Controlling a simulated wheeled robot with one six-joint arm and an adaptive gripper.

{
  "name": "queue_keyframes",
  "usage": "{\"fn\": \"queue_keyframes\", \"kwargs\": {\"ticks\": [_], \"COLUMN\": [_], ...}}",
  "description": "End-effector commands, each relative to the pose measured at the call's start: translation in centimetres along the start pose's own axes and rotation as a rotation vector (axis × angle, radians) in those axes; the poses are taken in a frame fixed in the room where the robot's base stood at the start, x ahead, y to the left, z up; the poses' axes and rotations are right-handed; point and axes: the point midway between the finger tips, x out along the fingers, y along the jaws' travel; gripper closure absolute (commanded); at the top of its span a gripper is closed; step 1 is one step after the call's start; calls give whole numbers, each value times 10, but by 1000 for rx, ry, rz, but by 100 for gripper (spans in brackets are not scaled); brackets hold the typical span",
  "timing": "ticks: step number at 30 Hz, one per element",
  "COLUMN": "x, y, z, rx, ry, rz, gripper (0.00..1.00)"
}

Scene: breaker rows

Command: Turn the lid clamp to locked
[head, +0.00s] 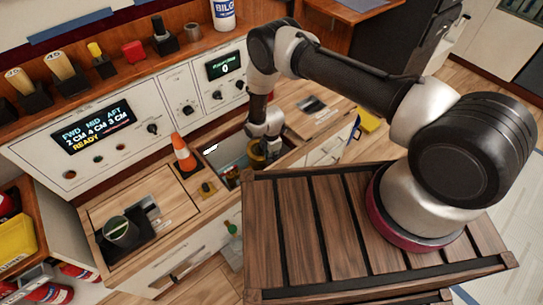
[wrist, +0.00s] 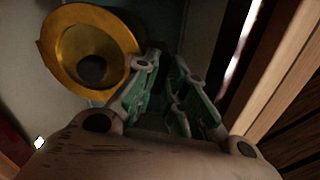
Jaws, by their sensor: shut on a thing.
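My gripper (head: 269,152) reaches down into an open well (head: 228,165) in the wooden counter. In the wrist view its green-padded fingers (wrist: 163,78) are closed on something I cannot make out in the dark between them. A brass, funnel-shaped round part (wrist: 91,47) with a dark hole sits just left of the fingertips; some of it shows as a yellow patch beside my gripper in the head view (head: 257,153). I cannot pick out the lid clamp or its locked mark; the fingers and shadow hide that area.
An orange cone (head: 183,153) stands by the well's left edge. A panel behind has a display reading READY (head: 94,125) and several knobs. A cup (head: 121,231) sits in a recess at left. A slatted wooden crate top (head: 330,222) lies in front.

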Motion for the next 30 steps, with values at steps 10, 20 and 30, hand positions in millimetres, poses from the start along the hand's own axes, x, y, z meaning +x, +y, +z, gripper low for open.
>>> {"fn": "queue_keyframes", "kwargs": {"ticks": [10,20,30], "x": [0,0,0], "y": [0,1,0], "z": [0,0,0], "rx": [-176,-224,-225], "ry": [0,0,0], "rz": [1,1,1], "gripper": [100,100,84]}}
